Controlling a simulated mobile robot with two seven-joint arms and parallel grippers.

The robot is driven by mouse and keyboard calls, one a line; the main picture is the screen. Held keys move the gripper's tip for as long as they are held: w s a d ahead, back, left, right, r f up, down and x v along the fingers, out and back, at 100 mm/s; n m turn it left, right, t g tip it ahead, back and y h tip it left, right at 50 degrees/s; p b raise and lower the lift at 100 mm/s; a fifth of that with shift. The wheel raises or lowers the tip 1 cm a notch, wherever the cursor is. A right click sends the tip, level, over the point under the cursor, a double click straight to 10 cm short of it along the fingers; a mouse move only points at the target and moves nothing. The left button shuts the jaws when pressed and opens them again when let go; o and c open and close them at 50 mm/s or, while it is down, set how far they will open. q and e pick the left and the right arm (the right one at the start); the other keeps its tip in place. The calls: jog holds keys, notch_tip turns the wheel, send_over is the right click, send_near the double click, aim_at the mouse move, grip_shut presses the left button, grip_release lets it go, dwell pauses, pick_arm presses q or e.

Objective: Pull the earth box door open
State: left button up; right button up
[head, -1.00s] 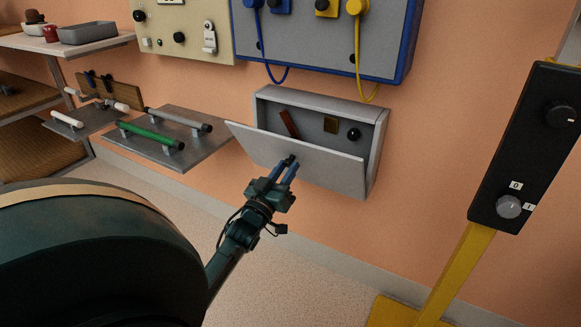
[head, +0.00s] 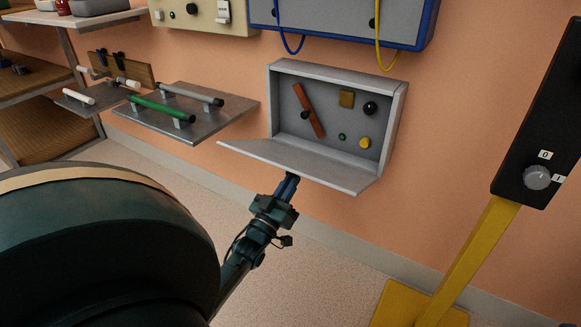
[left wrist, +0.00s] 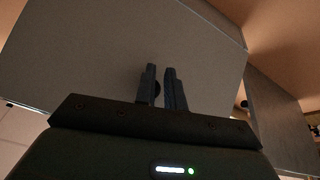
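The earth box (head: 398,105) is a grey box on the orange wall. Its door (head: 300,165) is hinged along the bottom and hangs tilted outward, well open. Inside show a reddish-brown bar (head: 308,110), a brass square (head: 347,98), a black knob (head: 369,108), a small green knob and a yellow knob (head: 364,143). My left gripper (head: 288,184) is at the door's underside, its fingertips partly hidden by the door. In the left wrist view the two fingers (left wrist: 164,88) are close together in front of the door's grey face (left wrist: 90,55), with a dark knob partly visible between them. My right gripper is not in view.
A shelf with a green-handled bar (head: 160,108) and a grey-handled bar stands left of the box. A blue-framed panel (head: 345,20) with blue and yellow cables hangs above. A black switch post on a yellow stand (head: 460,260) is at right. The floor below the door is clear.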

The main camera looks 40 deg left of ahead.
pick_arm(q)
jog(key=o, duration=0.7)
jog(key=shift+r, duration=0.25)
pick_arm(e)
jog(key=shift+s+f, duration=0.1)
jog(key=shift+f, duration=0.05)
pick_arm(q)
jog(key=shift+d, duration=0.1)
jog(key=p+v, duration=0.2)
jog(key=v, duration=1.1)
jog(key=shift+p, duration=0.4)
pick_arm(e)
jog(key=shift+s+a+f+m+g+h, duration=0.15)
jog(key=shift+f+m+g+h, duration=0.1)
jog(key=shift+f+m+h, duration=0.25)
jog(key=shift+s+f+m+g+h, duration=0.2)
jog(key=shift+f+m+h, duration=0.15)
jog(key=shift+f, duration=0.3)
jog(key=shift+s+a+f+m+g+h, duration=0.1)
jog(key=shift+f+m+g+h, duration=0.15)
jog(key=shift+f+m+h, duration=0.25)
pick_arm(q)
jog(key=shift+f, duration=0.15)
